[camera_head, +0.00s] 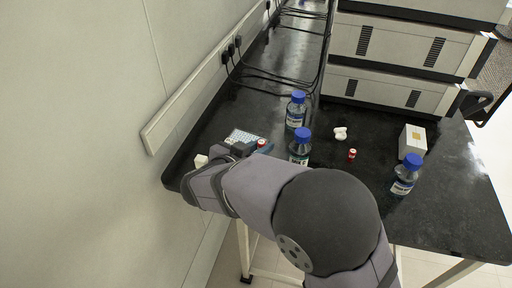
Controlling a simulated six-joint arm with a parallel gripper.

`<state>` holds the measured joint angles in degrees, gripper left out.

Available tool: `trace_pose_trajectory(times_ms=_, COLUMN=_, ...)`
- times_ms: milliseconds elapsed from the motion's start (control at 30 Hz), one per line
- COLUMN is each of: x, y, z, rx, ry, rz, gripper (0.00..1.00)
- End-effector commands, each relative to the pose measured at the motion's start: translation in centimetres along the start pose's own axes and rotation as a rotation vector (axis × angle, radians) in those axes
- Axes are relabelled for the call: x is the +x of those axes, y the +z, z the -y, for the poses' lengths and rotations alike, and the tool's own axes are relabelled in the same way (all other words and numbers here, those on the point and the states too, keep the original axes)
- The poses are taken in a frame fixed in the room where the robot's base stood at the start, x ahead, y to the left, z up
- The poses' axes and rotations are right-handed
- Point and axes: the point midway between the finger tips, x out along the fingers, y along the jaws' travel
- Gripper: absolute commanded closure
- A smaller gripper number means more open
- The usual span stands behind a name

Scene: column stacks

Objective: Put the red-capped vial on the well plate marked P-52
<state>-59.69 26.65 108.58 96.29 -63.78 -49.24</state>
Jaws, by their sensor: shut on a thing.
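My gripper (254,148) is over the left part of the black bench, largely hidden behind my own wrist. It is shut on a small vial with a red cap (262,143); only the top of this vial shows clearly. A pale well plate (241,136) lies on the bench just behind and to the left of the gripper. Its marking is too small to read, and its near part is hidden by the gripper. I cannot tell whether the held vial touches anything below it. A second small red vial (352,154) stands apart on the bench to the right.
Blue-capped bottles stand at the back (295,112), right beside the gripper (300,148) and at the right (405,176). A white box (411,141) and small white items (340,133) are on the bench (450,190). Cables run along the wall; grey equipment (390,85) fills the back.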

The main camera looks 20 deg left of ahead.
Motion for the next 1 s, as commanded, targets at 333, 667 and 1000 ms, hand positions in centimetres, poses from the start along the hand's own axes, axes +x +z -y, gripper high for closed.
trace_pose_trajectory(times_ms=333, x=4.3, y=0.6, z=-0.2, rx=0.031, ry=0.074, rz=-0.001, gripper=1.00)
trace_pose_trajectory(times_ms=667, x=6.1, y=-2.9, z=5.2, rx=0.034, ry=0.067, rz=-0.002, gripper=1.00)
trace_pose_trajectory(times_ms=1000, x=5.6, y=-5.1, z=7.4, rx=-0.002, ry=0.000, rz=0.000, gripper=1.00)
